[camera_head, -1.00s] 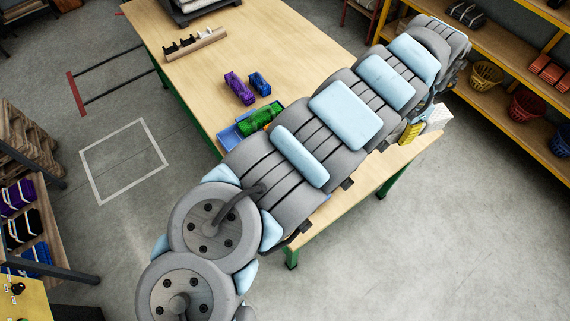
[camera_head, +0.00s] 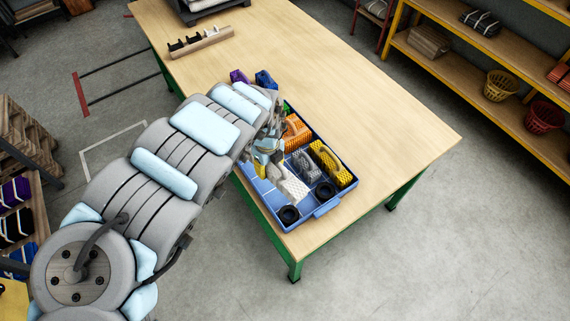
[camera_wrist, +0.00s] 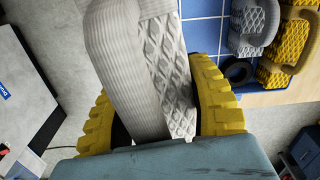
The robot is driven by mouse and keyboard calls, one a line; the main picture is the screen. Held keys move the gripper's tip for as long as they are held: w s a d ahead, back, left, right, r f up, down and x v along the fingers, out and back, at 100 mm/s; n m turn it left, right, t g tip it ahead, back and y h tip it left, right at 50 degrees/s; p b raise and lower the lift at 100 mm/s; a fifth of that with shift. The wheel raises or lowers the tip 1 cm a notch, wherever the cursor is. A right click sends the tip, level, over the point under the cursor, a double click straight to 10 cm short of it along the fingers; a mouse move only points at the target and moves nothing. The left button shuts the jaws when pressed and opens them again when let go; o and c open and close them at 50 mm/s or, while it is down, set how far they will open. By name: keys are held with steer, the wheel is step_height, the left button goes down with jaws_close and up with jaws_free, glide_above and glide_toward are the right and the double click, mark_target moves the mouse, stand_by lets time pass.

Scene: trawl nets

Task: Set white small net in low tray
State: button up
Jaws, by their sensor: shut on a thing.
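The white small net (camera_head: 290,186) is between the fingers of my gripper (camera_head: 268,160), which is shut on it. It fills the middle of the wrist view (camera_wrist: 150,60), with a yellow finger on each side. In the head view the net is over the near part of the blue low tray (camera_head: 331,207). The tray also shows in the wrist view (camera_wrist: 203,35), beyond the net. I cannot tell whether the net touches the tray floor. My arm hides the tray's far left part.
The tray holds orange (camera_head: 297,131), grey (camera_head: 306,166) and yellow (camera_head: 331,164) nets and two black rings (camera_head: 289,214). Purple (camera_head: 238,76) and blue (camera_head: 265,79) nets lie behind it. The table's right side (camera_head: 400,140) is clear.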

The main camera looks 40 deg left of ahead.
steer(key=s+a+f+m+b, duration=0.1)
steer(key=s+a+f+m, duration=0.15)
steer(key=s+f, duration=0.2)
steer(key=shift+n, duration=0.45)
steer(key=w+d+f+b, duration=0.1)
steer(key=w+f, duration=0.1)
steer(key=w, duration=0.1)
steer(key=w+f+b, duration=0.2)
steer(key=w+f, duration=0.1)
steer(key=w, duration=0.1)
steer(key=w+d+f+b, duration=0.1)
steer(key=w+f, duration=0.1)
steer(key=w, duration=0.2)
steer(key=shift+w+d+f+b, duration=0.25)
steer(key=shift+d+b, duration=0.1)
steer(key=shift+b, duration=0.05)
steer(key=shift+w+f, duration=0.2)
steer(key=shift+w, duration=0.2)
steer(key=shift+w+d+f+b, duration=0.1)
steer(key=shift+w+f+b, duration=0.05)
steer(key=shift+f, duration=0.25)
steer(key=shift+w+d+f+b, duration=0.1)
steer(key=shift+f+b, duration=0.05)
steer(key=shift+f, duration=0.25)
steer(key=shift+a+f, duration=0.15)
steer(key=shift+f, duration=1)
